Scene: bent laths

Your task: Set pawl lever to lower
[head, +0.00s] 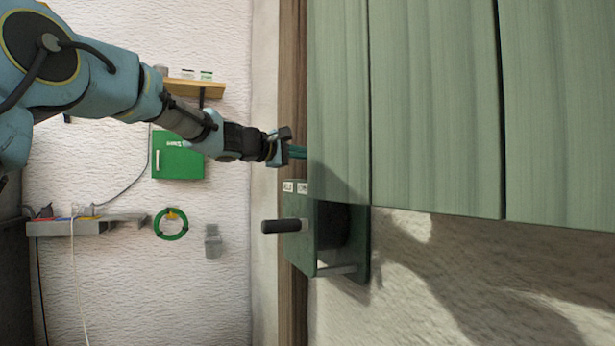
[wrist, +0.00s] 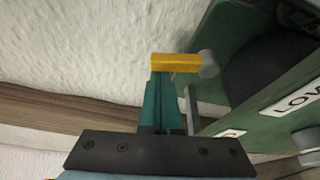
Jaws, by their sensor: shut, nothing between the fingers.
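The pawl lever (wrist: 175,62) is a short yellow bar on a grey round pivot (wrist: 209,64) at the edge of a green housing. It lies roughly level in the wrist view, pointing left from the pivot. The lever does not show in the head view. My gripper (wrist: 160,78) is shut and empty, its teal fingers together. The fingertips end at the lever's left part; I cannot tell whether they touch it. In the head view my gripper (head: 301,152) is just above the green winch housing (head: 300,240). A white label (wrist: 297,97) starting "LOW" is partly cut off.
A black crank handle (head: 282,226) sticks out left from the housing. Green panels (head: 435,100) hang right of my gripper. A wooden post (head: 293,60) runs behind it. A green box (head: 178,158) and a shelf (head: 192,88) are on the left wall.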

